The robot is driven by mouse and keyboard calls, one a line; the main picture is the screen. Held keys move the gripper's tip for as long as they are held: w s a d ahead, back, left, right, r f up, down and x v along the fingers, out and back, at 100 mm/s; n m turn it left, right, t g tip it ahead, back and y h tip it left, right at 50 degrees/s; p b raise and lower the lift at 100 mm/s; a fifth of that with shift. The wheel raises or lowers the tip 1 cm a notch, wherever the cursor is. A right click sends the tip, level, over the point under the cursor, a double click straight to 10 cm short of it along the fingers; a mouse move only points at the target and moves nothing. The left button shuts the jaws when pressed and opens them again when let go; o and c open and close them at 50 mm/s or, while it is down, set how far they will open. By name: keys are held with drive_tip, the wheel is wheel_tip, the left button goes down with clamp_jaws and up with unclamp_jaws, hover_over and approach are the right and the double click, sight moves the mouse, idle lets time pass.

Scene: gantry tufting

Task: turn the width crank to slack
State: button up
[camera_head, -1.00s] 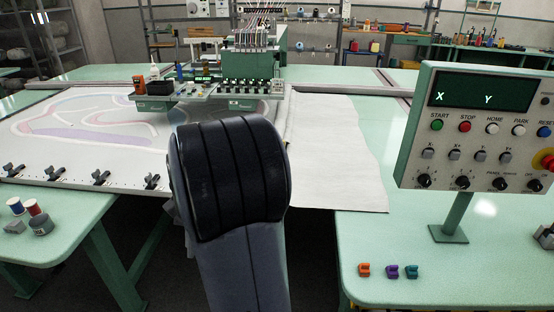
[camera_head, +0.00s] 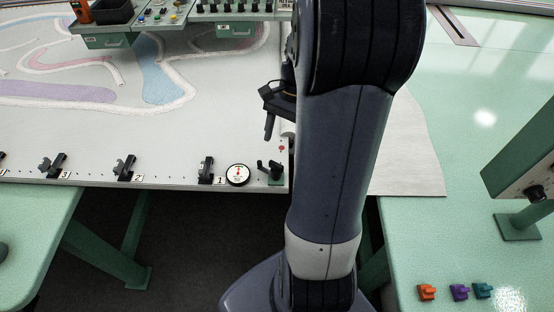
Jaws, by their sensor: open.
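The width crank appears to be the small green fitting with a dark handle (camera_head: 273,172) at the near right corner of the tufting frame (camera_head: 190,182). A round white dial (camera_head: 238,175) with a black rim and small coloured marks sits just left of it; its reading is too small to tell. My gripper (camera_head: 270,122) is open, above the frame and a little beyond the crank, apart from it. My own arm hides part of the gripper and the frame's right edge. I see nothing between the visible fingers.
Several black clamps (camera_head: 126,167) line the frame's near edge left of the dial. The tufting head (camera_head: 108,40) is at the back. The control panel (camera_head: 522,160) stands on the right table, with three small coloured pieces (camera_head: 459,292) near its front edge.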

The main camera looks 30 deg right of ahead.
sight(276, 163)
drive_tip(key=x, duration=0.7)
drive_tip(key=shift+w+d+f, duration=0.2)
drive_tip(key=shift+w+d, duration=0.05)
drive_tip(key=shift+c, duration=0.3)
drive_tip(key=c, duration=0.9)
